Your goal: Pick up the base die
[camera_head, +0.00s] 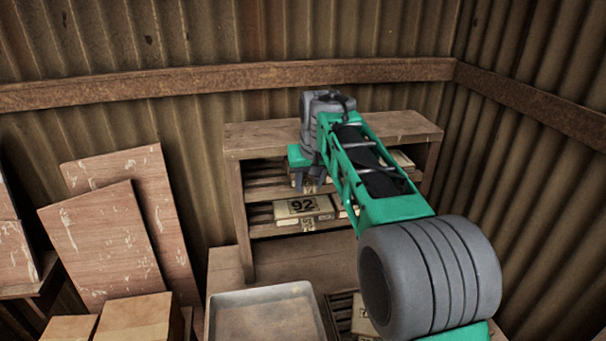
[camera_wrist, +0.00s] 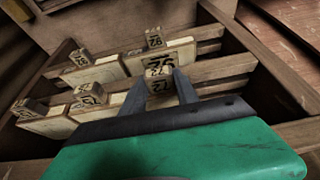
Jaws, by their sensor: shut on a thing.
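My gripper (camera_wrist: 158,78) is inside a wooden shelf unit and is shut on a small pale die (camera_wrist: 159,84) with dark figures, held between its two fingertips. I cannot tell from its marking whether this is the base die, or whether it still touches the slats. In the head view my gripper (camera_head: 308,183) points down at the shelf's upper level, and the held die is largely hidden. A similar block (camera_wrist: 153,38) stands behind the held die, and other blocks (camera_wrist: 80,57) (camera_wrist: 90,93) stand to the left.
The shelf (camera_head: 238,210) has slatted levels, with a side board (camera_wrist: 262,60) close on the right in the wrist view. A pale tile marked 92 (camera_head: 303,207) lies on the lower level. A grey metal tray (camera_head: 265,294), cardboard boxes (camera_head: 140,313) and leaning boards (camera_head: 100,240) stand nearer.

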